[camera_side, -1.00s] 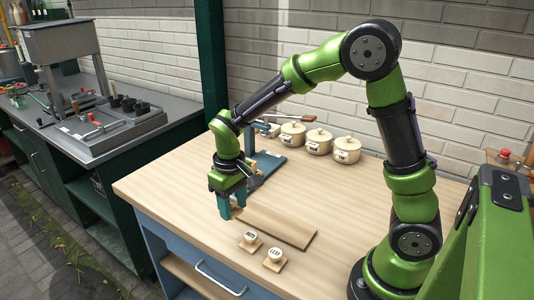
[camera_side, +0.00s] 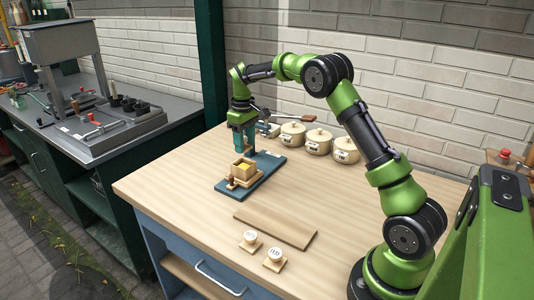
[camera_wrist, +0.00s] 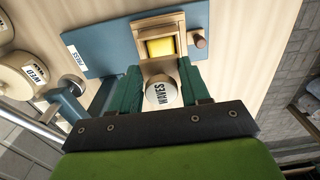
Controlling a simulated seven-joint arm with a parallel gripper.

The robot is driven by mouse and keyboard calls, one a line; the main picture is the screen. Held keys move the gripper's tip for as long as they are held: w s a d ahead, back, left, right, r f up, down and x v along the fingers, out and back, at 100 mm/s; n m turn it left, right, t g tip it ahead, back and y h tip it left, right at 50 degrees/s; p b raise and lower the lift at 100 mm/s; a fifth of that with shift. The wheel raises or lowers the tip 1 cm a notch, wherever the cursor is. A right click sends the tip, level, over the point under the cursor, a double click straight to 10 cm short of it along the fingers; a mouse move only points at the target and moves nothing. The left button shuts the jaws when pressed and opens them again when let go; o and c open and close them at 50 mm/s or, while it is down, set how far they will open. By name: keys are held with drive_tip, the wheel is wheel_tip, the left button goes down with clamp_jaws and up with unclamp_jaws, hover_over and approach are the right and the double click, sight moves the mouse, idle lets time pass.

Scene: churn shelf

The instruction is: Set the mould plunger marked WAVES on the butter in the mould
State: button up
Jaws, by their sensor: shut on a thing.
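The plunger marked WAVES (camera_wrist: 162,92) is between the green fingers of my gripper (camera_wrist: 165,84), its round pale top with the marking facing the wrist camera. My gripper (camera_side: 244,150) is shut on it; in the side view the fingers hide most of it. The square wooden mould (camera_side: 238,176) stands on the blue press board (camera_side: 262,181) with yellow butter (camera_side: 245,168) inside. The butter also shows in the wrist view (camera_wrist: 160,47), just beyond the plunger. The plunger is beside the mould in that view, not over the butter.
Two other plungers (camera_side: 250,241) (camera_side: 274,257) stand at the table's front by a bare wooden plank (camera_side: 275,226). Several lidded, labelled crocks (camera_side: 318,142) line the back. A brown knob (camera_side: 231,183) is beside the mould. The table's right side is clear.

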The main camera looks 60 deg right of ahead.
sight(245, 147)
drive_tip(key=shift+f, duration=2.25)
drive_tip(key=shift+f, duration=0.4)
idle(0.4)
drive_tip(key=o, duration=1.1)
drive_tip(key=c, duration=0.4)
drive_tip(key=shift+o, duration=0.2)
drive_tip(key=shift+r, duration=0.2)
drive_tip(key=shift+r, duration=4.75)
